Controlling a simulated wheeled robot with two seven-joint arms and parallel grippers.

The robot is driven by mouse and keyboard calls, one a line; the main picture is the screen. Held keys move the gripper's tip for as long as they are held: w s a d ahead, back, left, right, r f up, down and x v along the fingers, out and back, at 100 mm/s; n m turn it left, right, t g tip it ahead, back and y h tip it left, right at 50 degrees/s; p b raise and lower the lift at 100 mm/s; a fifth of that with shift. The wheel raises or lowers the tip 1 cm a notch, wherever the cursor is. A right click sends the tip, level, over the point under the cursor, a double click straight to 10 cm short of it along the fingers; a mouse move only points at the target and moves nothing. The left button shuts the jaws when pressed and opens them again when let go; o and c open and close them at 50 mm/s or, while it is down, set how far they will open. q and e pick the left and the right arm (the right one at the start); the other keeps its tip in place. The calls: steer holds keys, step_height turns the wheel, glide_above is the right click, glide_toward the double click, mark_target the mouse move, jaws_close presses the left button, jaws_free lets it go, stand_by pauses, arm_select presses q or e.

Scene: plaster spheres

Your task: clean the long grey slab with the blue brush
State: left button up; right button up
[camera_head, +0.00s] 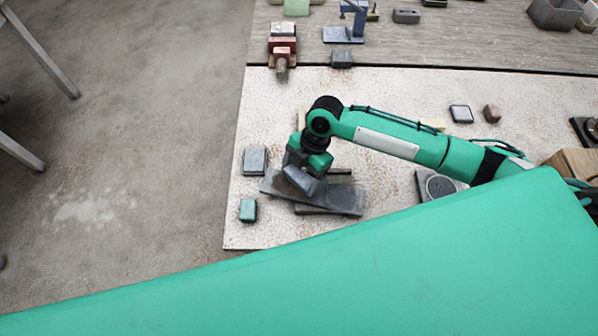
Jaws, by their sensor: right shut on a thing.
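The long grey slab (342,201) lies near the left part of the pale work surface, on top of thin brown strips that show at its edges. My right gripper (308,174) points down over the slab's left half. It is shut on a blue-grey thing, which looks like the blue brush (308,184), low against the slab. The gripper hides much of the brush, and I cannot tell if its bristles touch the slab. My left gripper is not in view.
A grey block (254,160) and a small green block (248,210) stand left of the slab. A dark round-topped device (438,187) is to the right. A red vise-like tool (282,45) and a blue stand (345,30) are at the back. My green body fills the foreground.

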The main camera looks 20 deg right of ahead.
steer(key=shift+s+d+r+p, duration=0.3)
steer(key=shift+s+r+p, duration=0.25)
steer(key=shift+r+p, duration=0.05)
steer(key=shift+s+d, duration=0.1)
steer(key=shift+s, duration=0.15)
steer(key=shift+w+r+p, duration=0.1)
steer(key=shift+r+p, duration=0.3)
steer(key=shift+r, duration=0.05)
steer(key=shift+r+p, duration=0.7)
steer(key=shift+r, duration=0.1)
step_height(320, 180, up, 4)
steer(key=p, duration=0.4)
steer(key=shift+r, duration=0.1)
